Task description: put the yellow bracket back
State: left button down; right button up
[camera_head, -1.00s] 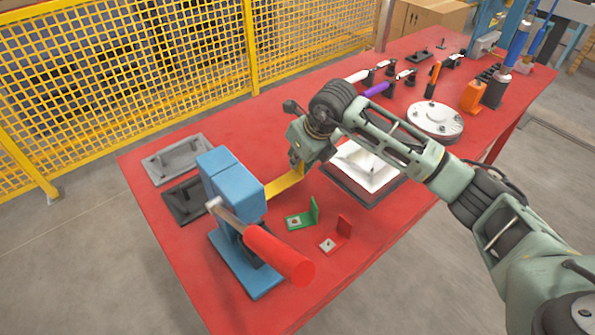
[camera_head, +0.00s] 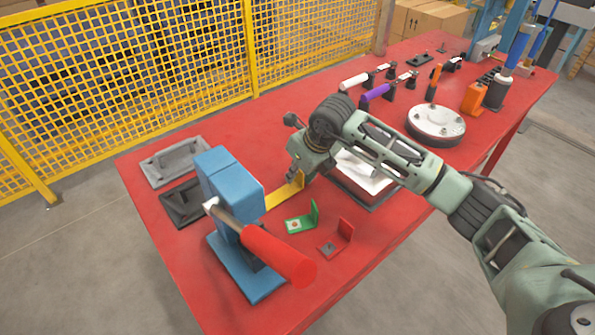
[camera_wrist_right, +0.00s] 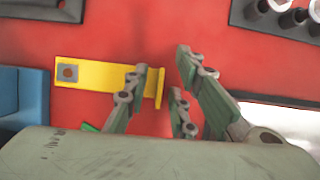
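The yellow bracket (camera_head: 282,198) lies on the red table just right of the blue press, its long plate flat and its short flange upright. In the right wrist view the bracket (camera_wrist_right: 95,76) shows a square hole mark at its left end. My right gripper (camera_head: 300,177) is over the flange end. In the wrist view the right gripper (camera_wrist_right: 162,88) is open, with the flange between its fingers and a gap on either side. My left gripper is not in view.
The blue press (camera_head: 230,182) with a red handle (camera_head: 278,254) stands close left. Green (camera_head: 300,222) and red (camera_head: 336,240) brackets sit in front. A white block in a dark tray (camera_head: 363,178) is right of the gripper. Grey (camera_head: 175,162) and black (camera_head: 184,203) fixtures lie behind the press.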

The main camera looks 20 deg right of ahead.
jog(key=shift+r, duration=0.25)
jog(key=v, duration=1.1)
jog(key=shift+s+r+b, duration=0.2)
jog(key=shift+r+b, duration=0.15)
jog(key=shift+d+r, duration=0.1)
